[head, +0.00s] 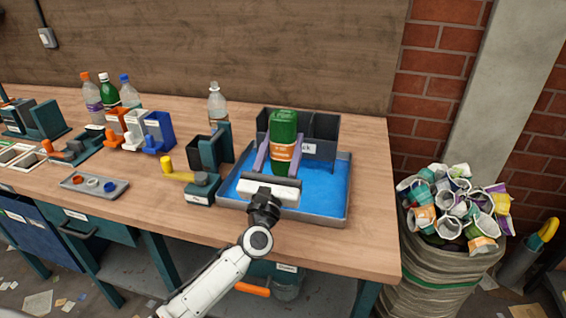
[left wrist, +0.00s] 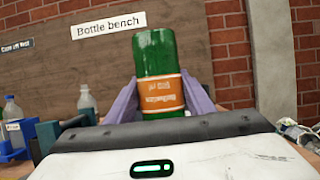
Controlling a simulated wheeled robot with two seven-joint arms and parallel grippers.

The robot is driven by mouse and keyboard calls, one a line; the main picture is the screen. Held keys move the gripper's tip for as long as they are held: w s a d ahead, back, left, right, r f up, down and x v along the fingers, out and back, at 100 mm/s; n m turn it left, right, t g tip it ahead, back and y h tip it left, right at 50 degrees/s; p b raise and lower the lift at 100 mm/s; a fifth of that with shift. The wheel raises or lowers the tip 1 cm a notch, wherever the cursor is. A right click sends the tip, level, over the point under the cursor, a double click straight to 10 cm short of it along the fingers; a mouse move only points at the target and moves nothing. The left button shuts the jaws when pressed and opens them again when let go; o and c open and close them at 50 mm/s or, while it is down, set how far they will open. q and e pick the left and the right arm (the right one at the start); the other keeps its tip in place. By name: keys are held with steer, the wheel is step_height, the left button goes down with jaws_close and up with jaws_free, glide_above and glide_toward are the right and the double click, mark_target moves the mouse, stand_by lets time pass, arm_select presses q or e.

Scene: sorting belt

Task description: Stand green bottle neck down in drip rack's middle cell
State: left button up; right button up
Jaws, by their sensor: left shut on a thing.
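The green bottle (head: 284,130) with an orange label is upside down, base up, and about upright. It also shows in the left wrist view (left wrist: 155,55), where its label text is inverted. My left gripper (head: 279,160) is shut on it, with the purple fingers on both sides of the label. The neck is hidden behind the gripper. The dark drip rack (head: 325,132) stands at the back of a blue-floored tray (head: 328,190). The bottle covers the rack's middle in the head view; I cannot tell whether it is inside the middle cell or in front of it.
A clear bottle (head: 217,105) stands left of the rack, near dark holders (head: 215,148) and a yellow-handled tool (head: 178,172). Several bottles stand at the far left back. A small parts tray (head: 94,186) lies at the front left. The bench right of the rack is clear.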

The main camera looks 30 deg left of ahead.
mark_target(281, 165)
arm_select(q)
steer(key=shift+f, duration=1.7)
steer(key=shift+f+b, duration=0.15)
steer(key=shift+b, duration=0.3)
steer(key=o, duration=1.1)
